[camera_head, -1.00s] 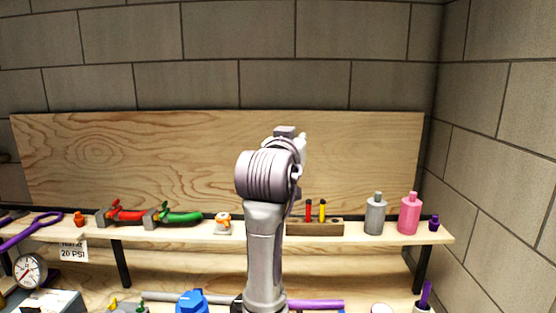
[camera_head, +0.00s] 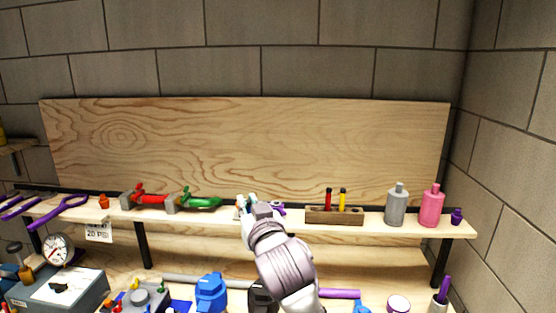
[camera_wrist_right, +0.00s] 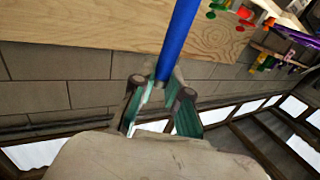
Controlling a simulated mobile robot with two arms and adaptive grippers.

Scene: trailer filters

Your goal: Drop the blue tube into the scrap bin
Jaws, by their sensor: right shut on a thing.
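In the right wrist view the blue tube (camera_wrist_right: 178,40) is a long, straight, bright blue rod. My right gripper (camera_wrist_right: 162,88) is shut on it near its lower end. The tube runs from the fingers up past the top edge of that view, so its far end is out of sight. In the head view my right arm stands in the lower middle with its wrist (camera_head: 262,213) in front of the shelf; the fingers are hard to make out there, and I cannot make out the tube. I cannot make out a scrap bin in either view. My left gripper is not in view.
A wooden shelf (camera_head: 150,214) holds red (camera_head: 152,199) and green (camera_head: 200,202) handled tools, a block with screwdrivers (camera_head: 334,216), a grey bottle (camera_head: 396,207) and a pink bottle (camera_head: 432,208). Below are a gauge box (camera_head: 58,293), a blue object (camera_head: 211,293) and a purple tube (camera_head: 340,293).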

